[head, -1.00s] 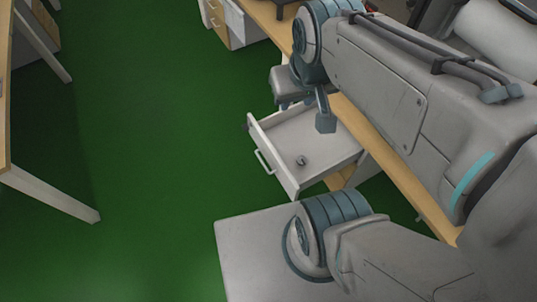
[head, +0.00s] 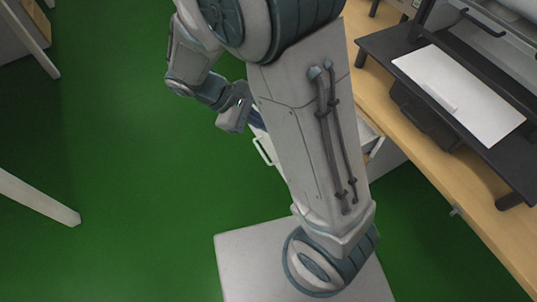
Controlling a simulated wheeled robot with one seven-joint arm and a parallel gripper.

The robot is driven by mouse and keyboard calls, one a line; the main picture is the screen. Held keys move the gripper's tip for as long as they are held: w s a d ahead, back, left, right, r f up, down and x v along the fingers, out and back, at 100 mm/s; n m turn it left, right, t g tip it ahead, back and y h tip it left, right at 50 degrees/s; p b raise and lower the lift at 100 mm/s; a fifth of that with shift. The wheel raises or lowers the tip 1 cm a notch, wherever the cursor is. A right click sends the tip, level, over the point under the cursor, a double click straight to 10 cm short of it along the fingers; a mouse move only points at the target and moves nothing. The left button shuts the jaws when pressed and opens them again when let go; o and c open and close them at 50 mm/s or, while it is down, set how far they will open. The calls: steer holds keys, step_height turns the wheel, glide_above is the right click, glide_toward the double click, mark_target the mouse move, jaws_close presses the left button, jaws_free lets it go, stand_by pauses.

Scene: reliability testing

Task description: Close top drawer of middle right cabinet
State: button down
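The white drawer (head: 370,136) is pulled out from under the wooden workbench, with its pale bar handle (head: 263,151) facing left. My arm link crosses in front of it and hides most of its inside and front panel. My gripper (head: 234,118) is just left of and above the handle in the picture, close to the upper end of the drawer front. I cannot tell whether it touches the drawer. Its fingers are small and seen from an angle, so their opening is unclear. The cabinet body is mostly hidden.
The wooden workbench (head: 470,215) runs down the right side, carrying a black stand (head: 510,160) with a white sheet (head: 460,95). A table leg (head: 40,197) stands at the left. The green floor left of the drawer is clear.

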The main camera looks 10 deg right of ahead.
steer(key=w+a+f+n+t+h+b, duration=0.1)
steer(key=a+f+n+t+h+b, duration=0.2)
steer(key=f, duration=0.6)
steer(key=w+a+f+n+t+h+b, duration=0.25)
steer(key=a+f+n+b, duration=0.2)
steer(key=f, duration=0.35)
steer(key=a+f+n+t+h+b, duration=0.25)
steer(key=f+b, duration=0.25)
steer(key=f, duration=0.4)
steer(key=shift+g+h, duration=0.3)
steer(key=shift+h, duration=0.1)
steer(key=x, duration=0.4)
steer(key=b+x, duration=0.1)
steer(key=x, duration=0.4)
steer(key=b+x, duration=0.1)
steer(key=x, duration=0.4)
steer(key=shift+w+d+r, duration=0.1)
steer(key=shift+w+r, duration=0.05)
steer(key=shift+r, duration=0.15)
